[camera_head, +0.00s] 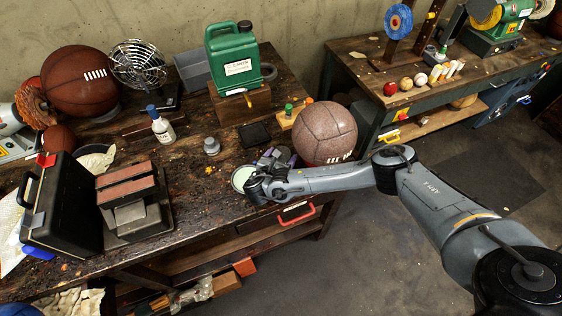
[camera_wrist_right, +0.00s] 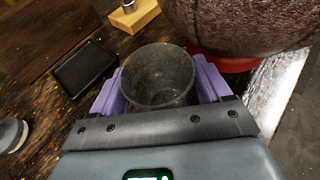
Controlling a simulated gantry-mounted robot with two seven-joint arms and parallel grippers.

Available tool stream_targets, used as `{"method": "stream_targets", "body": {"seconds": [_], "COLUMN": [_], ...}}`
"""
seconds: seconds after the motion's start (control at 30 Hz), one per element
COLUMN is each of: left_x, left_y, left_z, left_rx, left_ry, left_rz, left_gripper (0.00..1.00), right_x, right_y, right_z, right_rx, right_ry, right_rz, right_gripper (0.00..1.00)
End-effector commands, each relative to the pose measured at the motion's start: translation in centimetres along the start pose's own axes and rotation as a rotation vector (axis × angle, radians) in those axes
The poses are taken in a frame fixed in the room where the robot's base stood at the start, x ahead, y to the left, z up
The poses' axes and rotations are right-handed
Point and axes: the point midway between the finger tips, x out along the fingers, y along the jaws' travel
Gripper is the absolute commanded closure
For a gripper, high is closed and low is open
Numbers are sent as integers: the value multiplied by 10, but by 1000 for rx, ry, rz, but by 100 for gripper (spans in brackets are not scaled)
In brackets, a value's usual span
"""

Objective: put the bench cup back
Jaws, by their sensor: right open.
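The bench cup (camera_wrist_right: 158,72), a see-through dark-tinted cup, stands on the worn wooden bench in the right wrist view, with its round rim toward the camera. My right gripper (camera_wrist_right: 160,88) has its purple fingers open on either side of the cup; I cannot tell whether they touch it. In the head view my right gripper (camera_head: 280,157) is low over the bench near its front edge, left of the large brown ball. The cup cannot be made out clearly there behind the hand. My left gripper is not in view.
The large speckled brown ball (camera_head: 325,133) sits close beside my right gripper, on a red ring (camera_wrist_right: 228,62). A black tray (camera_head: 254,134), a grey knobbed weight (camera_head: 211,146) and a wooden block (camera_wrist_right: 132,17) are nearby. A white bottle (camera_head: 162,128) stands farther left.

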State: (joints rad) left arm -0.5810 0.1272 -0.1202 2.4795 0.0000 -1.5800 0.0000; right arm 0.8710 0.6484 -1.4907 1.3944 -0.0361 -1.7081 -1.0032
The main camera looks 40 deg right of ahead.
Motion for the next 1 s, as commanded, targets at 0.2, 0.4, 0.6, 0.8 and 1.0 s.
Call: {"method": "stream_targets", "body": {"seconds": [0.2,0.4,0.6,0.8,1.0], "left_x": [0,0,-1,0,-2], "left_y": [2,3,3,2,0], "left_z": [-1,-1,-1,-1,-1], "left_rx": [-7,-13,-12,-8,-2], "left_ry": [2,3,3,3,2], "left_rz": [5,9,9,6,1], "left_gripper": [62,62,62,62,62], "right_x": [0,0,-1,-5,-13], "right_y": [0,0,0,4,6], "right_z": [0,0,0,3,17], "right_rx": [0,1,1,2,3], "right_ry": [0,0,0,1,0], "right_rz": [0,0,0,2,1], "right_gripper": [36,66,66,66,66]}}
